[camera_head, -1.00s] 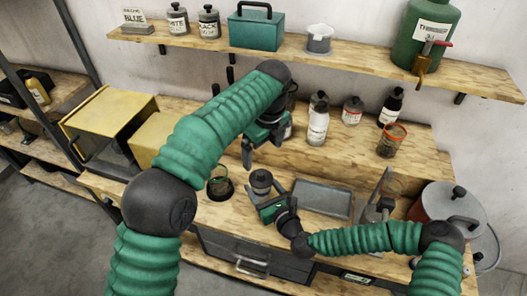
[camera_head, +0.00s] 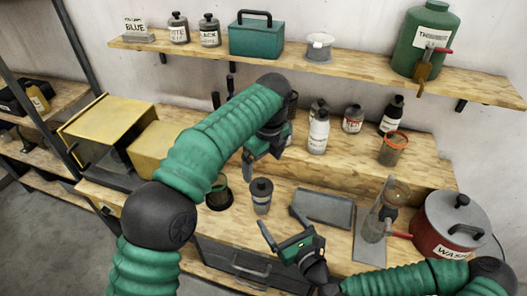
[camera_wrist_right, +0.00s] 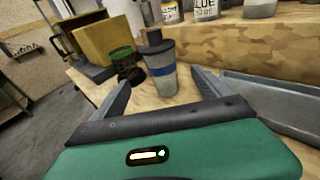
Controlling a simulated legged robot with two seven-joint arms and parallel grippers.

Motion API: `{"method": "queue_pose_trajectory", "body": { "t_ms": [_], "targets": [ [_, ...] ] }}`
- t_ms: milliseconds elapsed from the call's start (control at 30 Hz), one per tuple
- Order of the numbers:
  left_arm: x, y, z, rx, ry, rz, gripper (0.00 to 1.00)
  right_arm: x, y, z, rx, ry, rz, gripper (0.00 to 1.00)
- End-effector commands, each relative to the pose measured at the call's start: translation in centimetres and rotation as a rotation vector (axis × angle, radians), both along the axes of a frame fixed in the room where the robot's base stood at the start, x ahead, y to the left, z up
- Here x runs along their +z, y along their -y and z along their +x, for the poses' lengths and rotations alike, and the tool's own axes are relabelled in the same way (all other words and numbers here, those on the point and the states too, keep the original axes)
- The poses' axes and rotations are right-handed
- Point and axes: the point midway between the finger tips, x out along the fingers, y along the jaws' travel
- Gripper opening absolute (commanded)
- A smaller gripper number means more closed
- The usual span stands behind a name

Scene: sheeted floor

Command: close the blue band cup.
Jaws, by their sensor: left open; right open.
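The blue band cup (camera_head: 261,200) stands upright on the worktop, grey with a dark cap on top. In the right wrist view its blue band (camera_wrist_right: 160,70) shows, and the dark cap (camera_wrist_right: 155,42) sits on its rim; I cannot tell how tightly. My right gripper (camera_head: 281,224) is open and empty, on the near side of the cup and apart from it. In the right wrist view the cup stands beyond and between the spread fingers. My left gripper (camera_head: 252,158) is open above the worktop, behind the cup, partly hidden by its own arm.
A dark green-banded container (camera_wrist_right: 122,58) stands left of the cup. A grey tray (camera_head: 322,207) lies to its right, then a metal stand (camera_head: 372,235) and a red pot (camera_head: 455,225). Several bottles (camera_head: 318,133) stand on the raised back ledge. A drawer front (camera_head: 245,268) is below.

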Motion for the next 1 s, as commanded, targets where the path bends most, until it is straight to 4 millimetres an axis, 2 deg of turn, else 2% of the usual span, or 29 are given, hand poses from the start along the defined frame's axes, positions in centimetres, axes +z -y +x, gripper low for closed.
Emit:
{"method": "queue_pose_trajectory", "body": {
  "t_ms": [100, 200, 300, 1000],
  "targets": [
    [1.9, 0.0, 0.0, 0.0, 0.0, 0.0, 0.94, 1.0, 1.4, -2.5, -0.003, -0.005, 0.003, 0.87],
    [4.2, -0.1, 0.0, 0.0, 0.0, 0.0, 0.94, 1.6, 2.1, -3.6, -0.004, -0.004, 0.001, 0.87],
    [5.0, -0.1, 0.0, 0.0, -0.001, -0.001, 0.94, 1.4, 2.4, -4.5, -0.003, -0.002, 0.0, 0.87],
    [5.1, 0.0, 0.0, 0.0, 0.0, 0.0, 0.94, 0.8, 2.6, -5.0, 0.001, -0.001, 0.001, 0.87]
  ]
}}
